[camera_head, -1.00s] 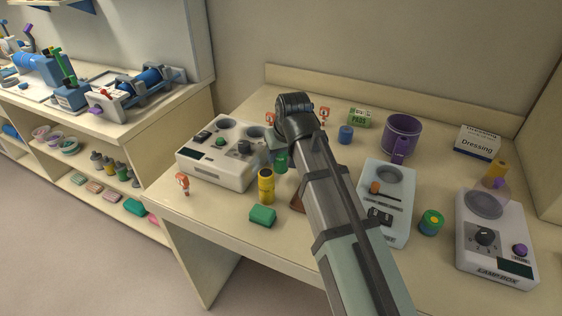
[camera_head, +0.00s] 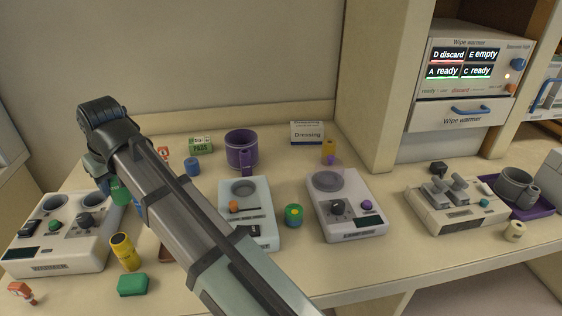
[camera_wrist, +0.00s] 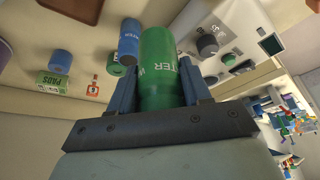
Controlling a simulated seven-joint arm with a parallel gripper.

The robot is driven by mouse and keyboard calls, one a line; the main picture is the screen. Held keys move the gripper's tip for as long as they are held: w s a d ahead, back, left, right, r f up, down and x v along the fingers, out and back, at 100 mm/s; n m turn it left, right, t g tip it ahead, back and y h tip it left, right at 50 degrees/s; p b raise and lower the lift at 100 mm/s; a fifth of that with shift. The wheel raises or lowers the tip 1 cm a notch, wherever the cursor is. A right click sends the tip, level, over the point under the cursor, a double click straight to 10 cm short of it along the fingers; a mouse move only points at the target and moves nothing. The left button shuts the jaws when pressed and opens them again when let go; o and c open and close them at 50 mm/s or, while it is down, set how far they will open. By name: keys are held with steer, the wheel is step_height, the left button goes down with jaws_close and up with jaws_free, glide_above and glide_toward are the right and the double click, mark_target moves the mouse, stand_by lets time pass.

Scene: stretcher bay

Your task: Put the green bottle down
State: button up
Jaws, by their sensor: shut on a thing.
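The green bottle (camera_wrist: 158,70) is between the two fingers of my gripper (camera_wrist: 160,82) in the wrist view, with white lettering on its side. My gripper is shut on it. In the head view, part of the green bottle (camera_head: 120,191) shows below the end of my arm, beside the white warmer unit (camera_head: 62,262) at the left of the table (camera_head: 300,276). My arm hides the rest of it and most of my gripper. I cannot tell whether the bottle's base touches anything.
A blue bottle (camera_wrist: 129,40) stands close beside the green one. A yellow bottle (camera_head: 123,250) and a green block (camera_head: 132,285) are near the warmer unit. A purple mug (camera_head: 241,147), a grey-white device (camera_head: 262,236) and a lamp box (camera_head: 345,222) stand further right.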

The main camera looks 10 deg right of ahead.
step_height(320, 180, up, 2)
steer(key=shift+w+r, duration=0.1)
steer(key=w+d, duration=2)
steer(key=d, duration=0.2)
steer(key=w+d, duration=0.4)
steer(key=d, duration=0.9)
steer(key=w+d, duration=0.5)
steer(key=d, duration=0.7)
steer(key=shift+s+a+f, duration=0.1)
steer(key=shift+s+f, duration=0.05)
steer(key=shift+f, duration=3.8)
steer(key=shift+s+a+f, duration=0.1)
steer(key=shift+f, duration=3.8)
steer(key=shift+f, duration=0.1)
steer(key=o, duration=1.2)
steer(key=shift+c, duration=0.2)
